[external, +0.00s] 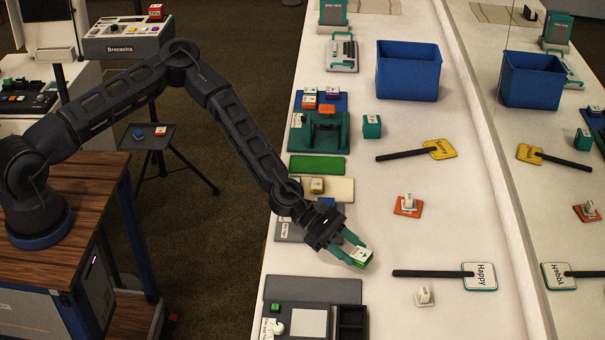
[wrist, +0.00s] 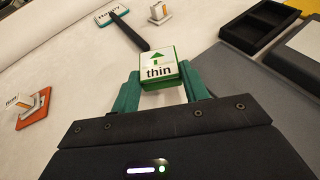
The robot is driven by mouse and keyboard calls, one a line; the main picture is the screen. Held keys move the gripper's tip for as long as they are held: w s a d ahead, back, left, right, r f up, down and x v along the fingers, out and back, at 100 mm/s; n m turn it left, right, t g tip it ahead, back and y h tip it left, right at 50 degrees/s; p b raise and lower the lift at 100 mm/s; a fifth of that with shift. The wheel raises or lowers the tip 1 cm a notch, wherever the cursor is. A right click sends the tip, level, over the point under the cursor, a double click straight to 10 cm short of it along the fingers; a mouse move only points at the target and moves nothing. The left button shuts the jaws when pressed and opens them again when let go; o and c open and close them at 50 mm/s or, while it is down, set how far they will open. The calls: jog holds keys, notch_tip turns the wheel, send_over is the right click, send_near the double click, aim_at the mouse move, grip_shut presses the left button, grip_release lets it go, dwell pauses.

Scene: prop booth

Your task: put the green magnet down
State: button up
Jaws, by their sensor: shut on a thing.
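The green magnet (external: 360,257) is a small block with green sides and a white top. In the wrist view, the magnet (wrist: 158,70) shows a green arrow and the word "thin" on its top. My gripper (external: 354,250) has teal fingers shut on the magnet's sides, over the white table. In the wrist view the fingertips of my gripper (wrist: 158,80) lie on either side of the block. I cannot tell how high the magnet is above the table.
A "Happy" paddle (external: 478,276) lies to the right, with a small white piece (external: 424,296) below it. A dark tray (external: 312,292) stands in front. An orange base with a white piece (external: 408,205) and a blue bin (external: 408,72) are farther back. White table is clear around the gripper's right.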

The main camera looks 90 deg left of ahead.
jog(key=s+n+y, duration=0.1)
jog(key=s+a+r+y, duration=0.1)
jog(key=s, duration=0.1)
jog(key=s+n+t+y, duration=0.1)
jog(key=s, duration=0.1)
jog(key=shift+s+a+r+n, duration=0.2)
jog(key=shift+a+r+n, duration=0.1)
jog(key=shift+a, duration=0.05)
jog(key=s+n+y, duration=0.1)
jog(key=s, duration=0.2)
jog(key=s+d+n+y, duration=0.1)
jog(key=s, duration=0.3)
jog(key=s+d+n+y, duration=0.1)
jog(key=s, duration=0.3)
jog(key=shift+d+r+t+y, duration=0.1)
jog(key=shift+r+t+y, duration=0.1)
jog(key=shift+t+y, duration=0.2)
jog(key=shift+r, duration=0.1)
